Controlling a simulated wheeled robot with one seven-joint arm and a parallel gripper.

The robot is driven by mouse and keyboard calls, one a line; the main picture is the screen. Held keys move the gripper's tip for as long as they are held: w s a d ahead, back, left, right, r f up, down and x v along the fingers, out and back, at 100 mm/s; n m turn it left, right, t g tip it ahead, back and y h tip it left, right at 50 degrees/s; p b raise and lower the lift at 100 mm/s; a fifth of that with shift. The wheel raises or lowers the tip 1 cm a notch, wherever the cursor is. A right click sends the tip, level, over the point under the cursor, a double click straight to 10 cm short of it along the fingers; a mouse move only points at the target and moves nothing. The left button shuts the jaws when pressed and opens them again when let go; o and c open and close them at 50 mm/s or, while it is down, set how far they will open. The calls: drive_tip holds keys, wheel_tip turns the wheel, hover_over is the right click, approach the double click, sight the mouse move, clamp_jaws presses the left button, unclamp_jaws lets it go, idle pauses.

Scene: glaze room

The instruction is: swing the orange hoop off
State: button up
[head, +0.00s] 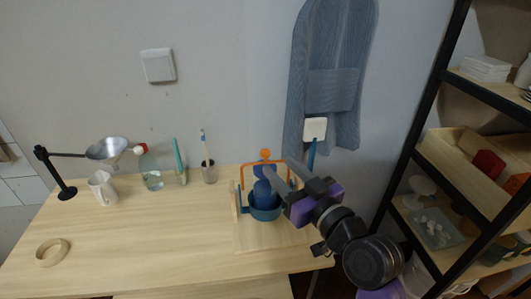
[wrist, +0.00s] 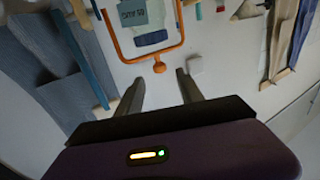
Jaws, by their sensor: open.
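The orange hoop (head: 243,174) stands upright over a blue vessel (head: 264,191) and a blue bowl (head: 266,213) on the table, with a round orange knob (head: 265,154) at its top. In the wrist view the hoop (wrist: 113,38) is a U-shaped bar, and its knob (wrist: 159,67) shows just beyond the space between my fingertips. My gripper (wrist: 160,80) is open and empty. In the head view it reaches in from the right, close to the hoop's top; part of the hoop's right side is hidden behind it.
A teal-handled tool with a white head (head: 315,129) and a blue apron (head: 330,80) are right behind my gripper. A black shelf rack (head: 441,77) stands at the right. The table's middle front (head: 170,240) is clear.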

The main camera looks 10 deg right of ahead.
sight(269, 156)
drive_tip(key=p+x, duration=0.1)
drive_tip(key=x, duration=0.6)
drive_tip(key=shift+w+a+p, duration=0.1)
drive_tip(key=shift+w+p, duration=0.3)
clamp_jaws()
idle(1.1)
